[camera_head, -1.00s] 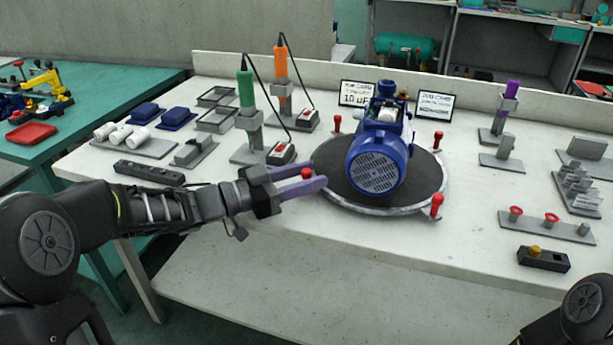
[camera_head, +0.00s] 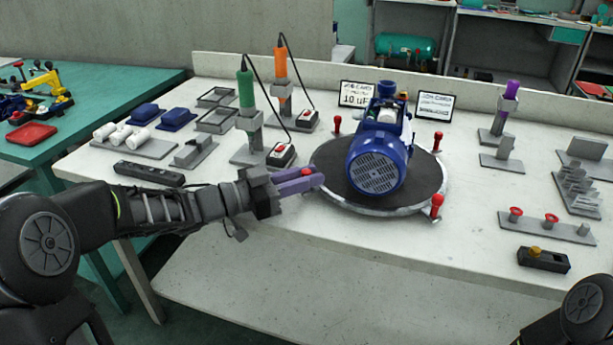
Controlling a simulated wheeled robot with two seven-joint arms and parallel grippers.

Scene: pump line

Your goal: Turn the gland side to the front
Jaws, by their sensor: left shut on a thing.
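A blue pump (camera_head: 378,160) with a round grilled end facing the front stands on a dark round turntable (camera_head: 424,182) with a pale rim. Red knobbed pegs stand at the turntable's rim, one at the front right (camera_head: 437,206) and one at the back left (camera_head: 337,125). My left gripper (camera_head: 305,180) is at the turntable's left edge, its purple fingers closed on a red peg (camera_head: 306,172), of which only the top shows. My right gripper is out of view; only part of my right arm shows at the lower right corner.
A green screwdriver (camera_head: 246,90) and an orange one (camera_head: 281,68) stand in holders behind my left gripper. Two job cards (camera_head: 434,106) stand behind the turntable. Fixtures and a dark box (camera_head: 543,259) occupy the right. The table's front strip is clear.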

